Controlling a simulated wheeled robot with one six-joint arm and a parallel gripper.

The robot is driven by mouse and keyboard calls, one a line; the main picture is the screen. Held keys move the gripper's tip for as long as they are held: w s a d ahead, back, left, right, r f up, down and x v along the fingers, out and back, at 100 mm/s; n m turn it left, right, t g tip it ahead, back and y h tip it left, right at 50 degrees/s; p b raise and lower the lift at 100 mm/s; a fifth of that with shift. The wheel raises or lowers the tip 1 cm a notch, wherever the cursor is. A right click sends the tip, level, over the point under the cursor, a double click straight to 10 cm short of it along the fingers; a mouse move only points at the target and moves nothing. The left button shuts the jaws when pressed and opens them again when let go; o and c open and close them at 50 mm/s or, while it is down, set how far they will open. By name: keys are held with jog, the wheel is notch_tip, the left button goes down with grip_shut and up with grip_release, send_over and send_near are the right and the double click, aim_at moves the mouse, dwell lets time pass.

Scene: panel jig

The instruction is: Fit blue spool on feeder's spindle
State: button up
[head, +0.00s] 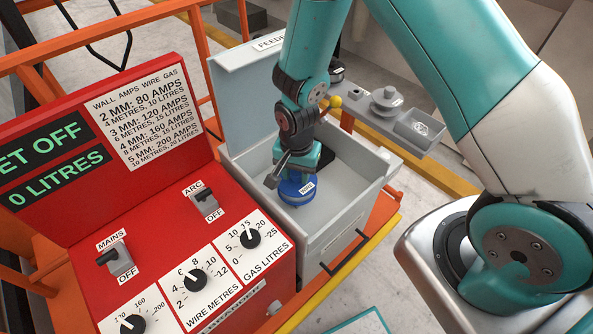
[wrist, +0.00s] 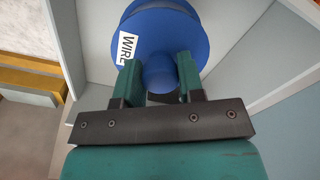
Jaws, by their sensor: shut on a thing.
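The blue spool (head: 297,191) has a white label and is inside the open grey feeder box (head: 349,222) in the head view. In the wrist view the blue spool (wrist: 185,42) shows its flange, a "WIRE" label and a narrower hub. My gripper (head: 290,174) is above the spool, and its two teal fingers (wrist: 160,80) are closed around the hub. The spindle is not visible; the spool and gripper may hide it. I cannot tell whether the spool is seated or held above the box floor.
A red welder panel (head: 170,215) with switches and dials stands left of the feeder. The feeder's lid (head: 245,85) is raised at the back. A grey shelf (head: 365,114) with a grey spool-like part (head: 386,99) and a small tray (head: 419,127) lies behind right. Orange rails surround the cart.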

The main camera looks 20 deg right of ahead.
jog(key=shift+f+b, duration=1.1)
jog(key=shift+f, duration=0.35)
jog(key=o, duration=1.1)
jog(key=shift+r, duration=0.1)
notch_tip(320, 180, up, 17)
jog(key=shift+r+b, duration=0.15)
jog(key=shift+b, duration=1)
jog(key=s+a+r+n+y, duration=0.1)
jog(key=s+r+n, duration=0.2)
jog(key=s+n, duration=0.2)
jog(key=s+a+r+n+y, duration=0.1)
jog(key=s+a+r+n, duration=0.1)
jog(key=s+r+n, duration=0.2)
jog(key=s+a+r+n+y, duration=0.1)
jog(key=s+r+n, duration=0.3)
jog(key=s, duration=0.5)
jog(key=shift+s+a+n+y, duration=0.15)
jog(key=shift+n+y, duration=0.15)
jog(key=shift+n, duration=0.35)
jog(key=shift+s+a+n+y, duration=0.15)
jog(key=shift+n+y, duration=0.15)
jog(key=shift+n, duration=0.35)
